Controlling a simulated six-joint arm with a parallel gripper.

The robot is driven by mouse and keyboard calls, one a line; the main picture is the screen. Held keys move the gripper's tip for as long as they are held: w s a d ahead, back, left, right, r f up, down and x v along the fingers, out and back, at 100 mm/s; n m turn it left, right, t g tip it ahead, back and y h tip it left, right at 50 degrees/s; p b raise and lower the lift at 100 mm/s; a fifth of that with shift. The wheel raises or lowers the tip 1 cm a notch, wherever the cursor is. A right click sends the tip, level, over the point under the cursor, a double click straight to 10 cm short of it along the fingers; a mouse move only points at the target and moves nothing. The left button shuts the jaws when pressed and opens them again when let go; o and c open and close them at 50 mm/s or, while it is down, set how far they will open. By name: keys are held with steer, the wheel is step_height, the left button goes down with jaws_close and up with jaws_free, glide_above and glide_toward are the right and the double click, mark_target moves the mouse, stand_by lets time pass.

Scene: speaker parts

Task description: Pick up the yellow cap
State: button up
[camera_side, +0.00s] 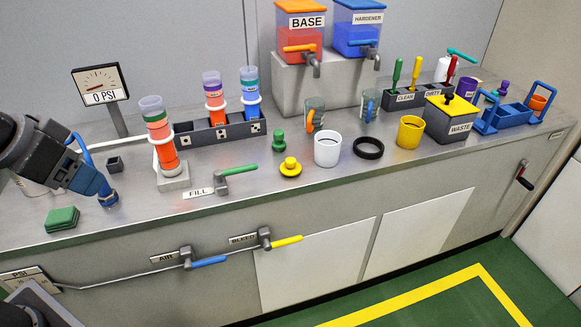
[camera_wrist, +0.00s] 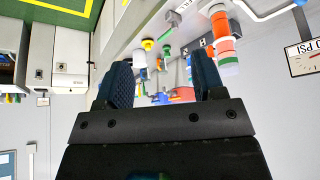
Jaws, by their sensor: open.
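The yellow cap (camera_side: 290,168) is a round disc with a raised knob. It lies on the grey bench between the green-handled FILL valve and the white cup. It also appears small in the wrist view (camera_wrist: 148,44), beyond my fingers and near the left one. My gripper (camera_side: 98,186) is at the left end of the bench in the side view, well apart from the cap. In the wrist view my two dark blue fingers (camera_wrist: 163,76) stand apart with nothing held between them.
A green block (camera_side: 62,219) lies near my gripper. The FILL valve (camera_side: 230,173) and a clear tube with orange contents (camera_side: 158,130) stand between my gripper and the cap. A green plug (camera_side: 279,141), white cup (camera_side: 327,150) and black ring (camera_side: 368,148) are near the cap.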

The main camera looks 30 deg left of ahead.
steer(key=w+d+r, duration=0.1)
steer(key=w+r, duration=0.1)
steer(key=w, duration=0.5)
steer(key=w+d+r, duration=0.1)
steer(key=w+r, duration=0.1)
steer(key=w, duration=0.5)
steer(key=g, duration=0.1)
glide_above(290, 160)
steer(key=s, duration=0.2)
steer(key=f, duration=2.5)
steer(key=shift+s+d, duration=0.1)
steer(key=shift+d, duration=0.2)
steer(key=x, duration=0.4)
steer(key=shift+s+a+f, duration=0.1)
steer(key=shift+s+a, duration=0.05)
steer(key=shift+a, duration=0.15)
steer(key=shift+x, duration=0.95)
steer(key=shift+c, duration=0.4)
steer(key=c, duration=0.9)
